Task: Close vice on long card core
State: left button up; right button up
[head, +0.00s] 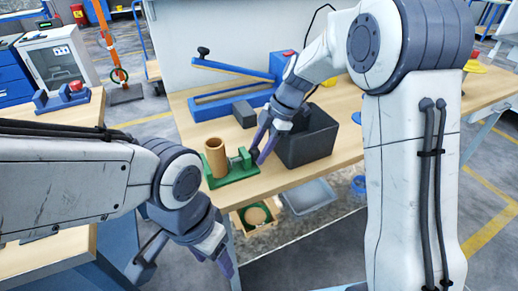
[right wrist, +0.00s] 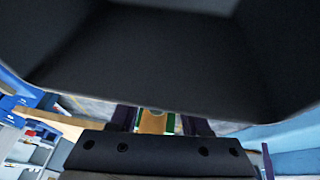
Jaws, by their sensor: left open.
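The long card core (head: 215,157), a brown tube, stands upright in the green vice (head: 232,176) near the table's front edge. Whether the jaw touches the core is too small to tell. My right gripper (head: 261,150) is at the vice's right end, with its fingers pointing down beside the screw end. In the right wrist view its two fingers (right wrist: 160,122) are apart, with the core (right wrist: 152,120) and green vice parts seen between them. My left gripper (head: 184,264) is open and empty, low in front of the table and below the vice.
A blue lever tool (head: 228,104) and a grey block (head: 243,114) lie behind the vice. A grey bin (head: 309,197) and a green-edged tray (head: 236,222) are below the table's front edge.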

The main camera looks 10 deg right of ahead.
grip_shut()
jog(key=g+p, duration=0.1)
jog(key=p, duration=0.1)
jog(key=g+p, duration=0.1)
jog(key=p, duration=0.2)
jog(key=g+p, duration=0.1)
jog(key=p, duration=0.2)
jog(key=shift+w+a+r+m+h, duration=0.1)
jog(key=shift+w+r+m+h, duration=0.2)
jog(key=shift+m+h, duration=0.1)
jog(key=shift+f+g+p, duration=0.25)
jog(key=shift+g+p, duration=0.1)
jog(key=shift+g, duration=0.05)
jog(key=o, duration=0.7)
grip_release()
jog(key=shift+v, duration=5.25)
